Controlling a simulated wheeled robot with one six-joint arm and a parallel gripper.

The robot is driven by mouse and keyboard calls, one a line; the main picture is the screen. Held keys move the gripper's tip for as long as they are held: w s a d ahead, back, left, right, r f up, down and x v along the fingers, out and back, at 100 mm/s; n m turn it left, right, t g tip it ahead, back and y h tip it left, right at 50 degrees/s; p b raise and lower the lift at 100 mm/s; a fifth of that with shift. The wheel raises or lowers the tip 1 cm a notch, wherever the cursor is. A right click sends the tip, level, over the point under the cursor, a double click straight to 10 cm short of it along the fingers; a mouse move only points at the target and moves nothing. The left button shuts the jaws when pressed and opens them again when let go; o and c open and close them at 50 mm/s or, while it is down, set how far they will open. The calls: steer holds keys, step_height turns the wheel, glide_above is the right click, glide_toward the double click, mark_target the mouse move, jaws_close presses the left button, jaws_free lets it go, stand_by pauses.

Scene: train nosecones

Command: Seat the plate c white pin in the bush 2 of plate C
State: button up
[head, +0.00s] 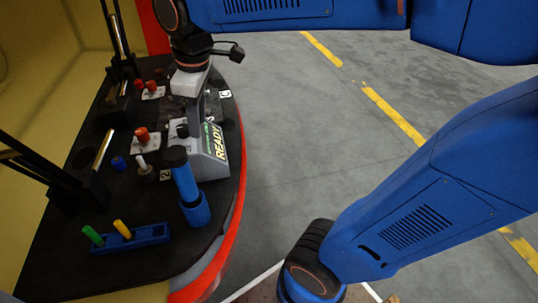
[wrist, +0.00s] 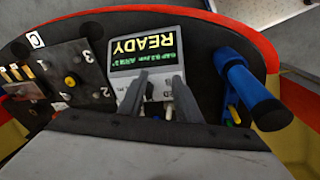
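A white pin (head: 141,161) stands upright in a small grey base on the dark table, left of the grey READY device (head: 213,168). Plate C is largely hidden by my gripper in the head view; its C label (head: 224,93) shows. In the wrist view a dark plate (wrist: 88,93) with numbers and a yellow knob lies at left, near the C label (wrist: 36,40). My gripper (head: 200,118) points down behind the READY device. Bush 2 is not clear.
A blue rack (head: 148,237) holds a green pin (head: 92,235) and a yellow pin (head: 122,229) at the near end. A blue cylinder (head: 187,184) stands beside the READY device. Red knobs (head: 142,135) and dark posts stand at left. Grey floor lies right of the red edge.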

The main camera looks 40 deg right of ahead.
steer(key=s+d+f+m+t, duration=0.2)
steer(key=s+d+f+m, duration=0.6)
steer(key=s, duration=0.5)
steer(key=d+m, duration=0.2)
steer(key=d, duration=0.1)
steer(key=shift+d+t+h, duration=0.25)
steer(key=shift+t+h, duration=0.05)
steer(key=shift+t, duration=0.1)
steer(key=shift+o, duration=0.6)
stand_by(0.4)
